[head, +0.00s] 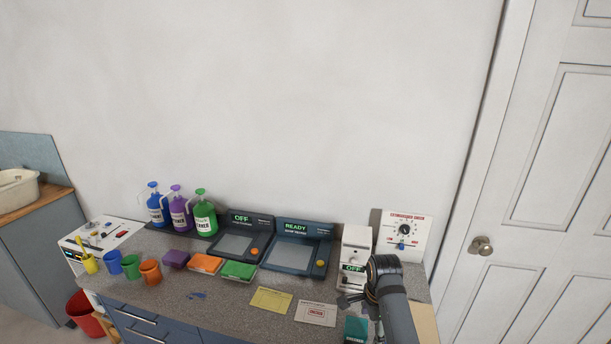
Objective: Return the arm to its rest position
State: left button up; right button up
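My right arm comes in from the bottom right, over the right end of the grey worktop (225,305). Its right gripper (350,300) is dark and small, in front of a white device with an OFF display (354,250). The finger gap is not clear, and I see nothing certain held. The arm hides part of the worktop and the device's lower right side. My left arm and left gripper are not in view.
Two dark panels, one reading OFF (237,245) and one reading READY (293,253), stand at the back. Blue, purple and green bottles (204,217), cups (131,267), sponges (205,263) and cards (271,300) fill the left and middle. A dial board (405,233) stands behind the arm.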

jog(key=s+d+f+n+t, duration=0.1)
jog(key=s+d+f+n, duration=0.1)
jog(key=s+n, duration=0.3)
jog(key=s+d+f+n, duration=0.2)
jog(key=s+d+n, duration=0.1)
jog(key=s, duration=0.4)
jog(key=s+r+n+t, duration=0.2)
jog(key=s+r+n, duration=0.2)
jog(key=s+n, duration=0.75)
notch_tip(320, 180, down, 26)
jog(key=s+d+m+g+b, duration=0.1)
jog(key=d, duration=0.1)
jog(key=s+d+f+g+b, duration=0.1)
jog(key=s+f, duration=1.8)
jog(key=shift+s+d+f+h, duration=0.3)
jog(key=shift+f, duration=0.05)
jog(key=shift+m, duration=0.25)
